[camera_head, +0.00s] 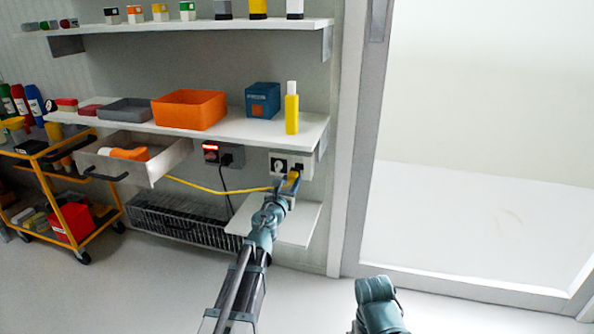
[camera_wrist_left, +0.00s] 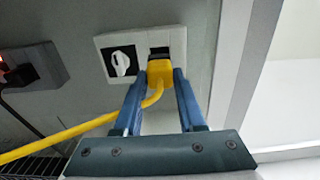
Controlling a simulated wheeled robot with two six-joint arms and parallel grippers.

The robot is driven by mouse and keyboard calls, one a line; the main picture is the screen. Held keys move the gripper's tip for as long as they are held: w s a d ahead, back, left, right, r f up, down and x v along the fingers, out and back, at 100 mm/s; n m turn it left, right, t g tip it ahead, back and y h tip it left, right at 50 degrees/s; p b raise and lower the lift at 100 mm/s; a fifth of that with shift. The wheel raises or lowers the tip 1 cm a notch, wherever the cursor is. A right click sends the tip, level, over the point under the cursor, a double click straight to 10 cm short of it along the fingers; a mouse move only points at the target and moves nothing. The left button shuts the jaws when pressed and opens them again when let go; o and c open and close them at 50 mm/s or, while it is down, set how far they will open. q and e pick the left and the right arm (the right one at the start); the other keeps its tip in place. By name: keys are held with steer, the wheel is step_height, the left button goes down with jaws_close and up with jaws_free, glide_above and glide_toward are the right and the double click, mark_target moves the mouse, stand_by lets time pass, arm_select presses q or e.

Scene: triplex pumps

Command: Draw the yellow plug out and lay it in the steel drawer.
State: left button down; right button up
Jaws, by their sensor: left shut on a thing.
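How deep the plug sits in the socket I cannot tell. Its yellow cable (camera_wrist_left: 65,137) runs off to the left. In the head view my left gripper (camera_head: 290,181) is at the socket and largely covers the plug. The pale steel drawer (camera_head: 168,162) stands pulled out at the left, under the shelf, with an orange object (camera_head: 130,153) inside. My right gripper is not in view.
A black plug and cable (camera_head: 226,161) occupy a grey socket left of the white one. A small white shelf (camera_head: 300,225) is below my left gripper. Above is a shelf with an orange bin (camera_head: 189,109) and a yellow bottle (camera_head: 291,115). An orange cart (camera_head: 75,222) stands left.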

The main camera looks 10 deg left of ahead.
arm_select(q)
steer(key=shift+s, duration=1.4)
